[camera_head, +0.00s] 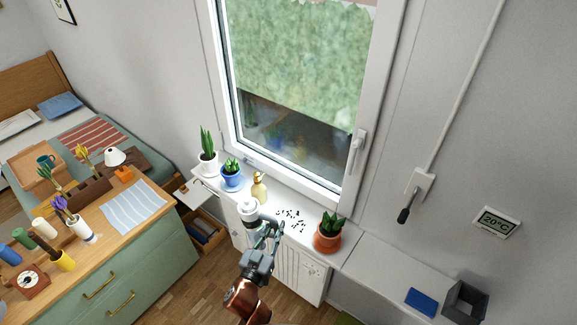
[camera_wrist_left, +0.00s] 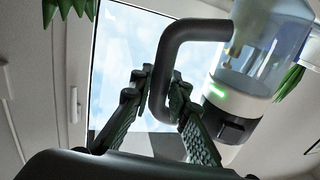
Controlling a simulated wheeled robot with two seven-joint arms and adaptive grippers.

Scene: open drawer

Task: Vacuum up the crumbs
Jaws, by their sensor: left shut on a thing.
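Dark crumbs (camera_head: 292,218) lie scattered on the white windowsill (camera_head: 277,195), between a gold bottle and a potted plant. My left gripper (camera_head: 266,236) is just in front of the sill, left of the crumbs. It is shut on the black loop handle of a handheld vacuum (camera_head: 248,210), which has a white body. In the left wrist view, the vacuum (camera_wrist_left: 262,45) shows a clear bin and a lit green light, with its handle between the fingers of my left gripper (camera_wrist_left: 157,100). The vacuum's nozzle cannot be made out. My right gripper is not in view.
An orange-potted plant (camera_head: 328,236) stands right of the crumbs. A gold bottle (camera_head: 259,187), a blue-potted plant (camera_head: 231,176) and a white-potted plant (camera_head: 208,160) stand to the left. The window (camera_head: 300,90) rises behind. A green dresser (camera_head: 110,275) is at left.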

